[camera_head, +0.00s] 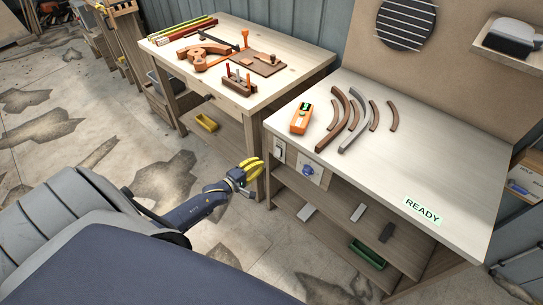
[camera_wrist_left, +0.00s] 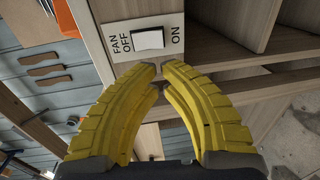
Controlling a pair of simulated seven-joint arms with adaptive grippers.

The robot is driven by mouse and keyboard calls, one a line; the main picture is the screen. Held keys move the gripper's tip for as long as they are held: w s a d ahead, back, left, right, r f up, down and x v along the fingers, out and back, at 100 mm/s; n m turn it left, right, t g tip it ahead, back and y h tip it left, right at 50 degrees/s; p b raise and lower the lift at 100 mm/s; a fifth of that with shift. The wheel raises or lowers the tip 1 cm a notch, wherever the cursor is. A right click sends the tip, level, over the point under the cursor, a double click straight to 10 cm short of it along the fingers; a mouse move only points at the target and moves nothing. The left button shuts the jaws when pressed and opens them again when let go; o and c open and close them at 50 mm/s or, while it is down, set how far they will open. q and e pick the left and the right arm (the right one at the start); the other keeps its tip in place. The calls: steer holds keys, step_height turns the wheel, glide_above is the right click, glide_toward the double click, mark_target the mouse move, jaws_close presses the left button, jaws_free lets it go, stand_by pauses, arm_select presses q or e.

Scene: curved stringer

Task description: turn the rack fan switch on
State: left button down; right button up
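The fan switch is a white rocker on a pale plate on the end face of the right bench; it shows in the head view (camera_head: 279,151) and large in the left wrist view (camera_wrist_left: 149,39). Its plate reads FAN and OFF on one side, ON on the other. I cannot tell which way the rocker is tipped. My left gripper (camera_head: 259,166), with yellow ribbed fingers, is just left of and below the switch in the head view. In the wrist view its fingertips (camera_wrist_left: 160,68) nearly meet, empty, just below the plate and apart from the rocker. My right gripper is not in view.
A blue knob (camera_head: 308,170) on a plate sits right of the switch. The right bench top (camera_head: 440,160) holds an orange meter (camera_head: 301,117), several curved strips and a READY label (camera_head: 422,211). A round striped vent (camera_head: 407,22) is on the back panel. Open shelves lie below.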

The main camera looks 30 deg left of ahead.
arm_select(q)
steer(key=x, duration=0.8)
steer(key=shift+w, duration=0.1)
steer(key=shift+w+d+f, duration=0.1)
steer(key=shift+w+f, duration=0.05)
steer(key=shift+w, duration=0.25)
steer(key=shift+s, duration=0.1)
steer(key=s+a+f, duration=0.2)
steer(key=s, duration=1.1)
steer(key=shift+s+a, duration=0.2)
steer(key=shift+s, duration=0.1)
stand_by(0.3)
